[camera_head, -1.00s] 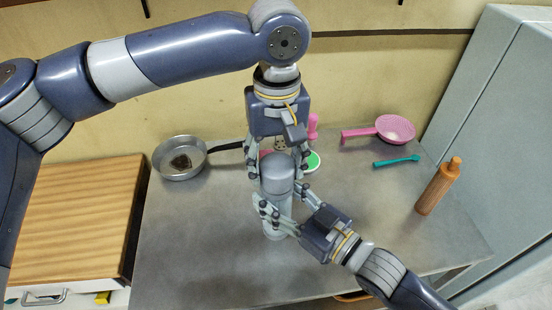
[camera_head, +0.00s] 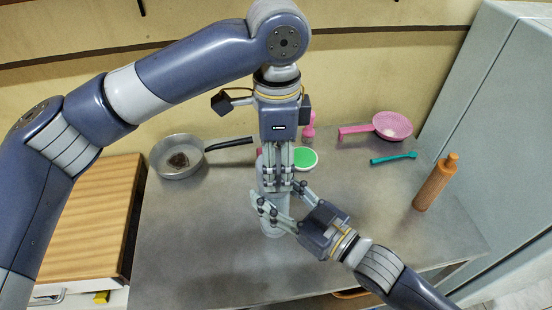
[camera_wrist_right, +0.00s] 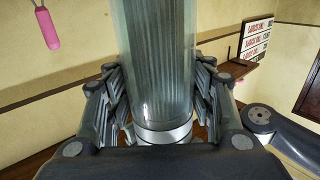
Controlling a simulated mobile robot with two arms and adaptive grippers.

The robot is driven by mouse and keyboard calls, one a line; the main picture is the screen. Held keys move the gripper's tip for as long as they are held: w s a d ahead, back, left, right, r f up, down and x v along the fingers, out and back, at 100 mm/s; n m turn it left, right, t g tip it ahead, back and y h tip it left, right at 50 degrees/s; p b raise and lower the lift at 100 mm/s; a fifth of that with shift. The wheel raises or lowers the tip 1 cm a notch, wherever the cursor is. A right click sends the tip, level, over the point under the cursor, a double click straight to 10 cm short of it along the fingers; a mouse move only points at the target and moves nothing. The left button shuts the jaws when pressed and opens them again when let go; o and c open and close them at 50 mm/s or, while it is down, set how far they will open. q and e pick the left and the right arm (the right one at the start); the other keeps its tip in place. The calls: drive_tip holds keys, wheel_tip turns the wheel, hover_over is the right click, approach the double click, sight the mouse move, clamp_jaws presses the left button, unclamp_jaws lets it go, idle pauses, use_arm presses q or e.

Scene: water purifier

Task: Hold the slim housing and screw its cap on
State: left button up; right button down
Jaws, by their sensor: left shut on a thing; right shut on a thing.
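The slim housing (camera_head: 274,228) is a grey cylinder standing upright on the metal table. In the right wrist view the housing (camera_wrist_right: 155,60) looks clear and ribbed, with a pale band near the bottom of the picture. My right gripper (camera_head: 279,199) reaches in from the lower right and is shut around the housing's body, with fingers on both sides. My left gripper (camera_head: 278,186) points straight down from above, shut on the cap at the housing's top. Its fingers hide most of the cap, so I cannot tell how it sits on the housing.
A pan (camera_head: 178,157) stands at the back left. A green-topped round item (camera_head: 305,159) and a pink bottle (camera_head: 309,130) are behind the housing. The table's front left is clear.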

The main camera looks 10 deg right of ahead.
use_arm(q)
drive_tip(key=m, duration=0.7)
drive_tip(key=shift+s+a+m, duration=0.1)
drive_tip(key=shift+m, duration=0.2)
drive_tip(key=m, duration=0.3)
drive_tip(key=shift+m, duration=0.3)
drive_tip(key=m, duration=0.4)
drive_tip(key=shift+a+m, duration=0.1)
drive_tip(key=shift+m, duration=0.2)
drive_tip(key=o, duration=1)
drive_tip(key=shift+s, duration=0.1)
wheel_tip(320, 180, up, 12)
